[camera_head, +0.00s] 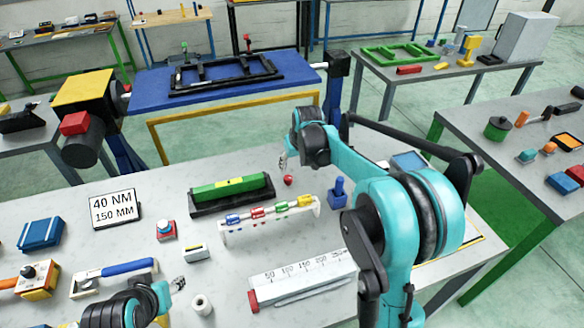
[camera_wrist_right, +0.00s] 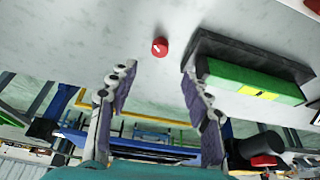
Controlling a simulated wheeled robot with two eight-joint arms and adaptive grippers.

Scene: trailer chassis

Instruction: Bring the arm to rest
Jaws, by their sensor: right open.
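My right arm reaches in from the right over the grey table (camera_head: 240,160). Its gripper (camera_head: 283,161) is above the table, near a small red round piece (camera_head: 288,181) and the green bar in its black holder. In the right wrist view the two fingers of this gripper (camera_wrist_right: 157,80) are spread apart with nothing between them. The red piece (camera_wrist_right: 160,47) lies beyond the fingertips, apart from them. My left gripper (camera_head: 178,284) is low at the left, near the table's front, beside a white roll; its finger gap is too small to tell.
The black holder with the green bar (camera_head: 230,188) lies behind a white rack (camera_head: 268,219) with coloured pieces. A blue block (camera_head: 338,190) stands to their right. A white ruler-marked block (camera_head: 302,275) lies in front. A sign (camera_head: 114,208) and torque wrench (camera_head: 118,268) are left.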

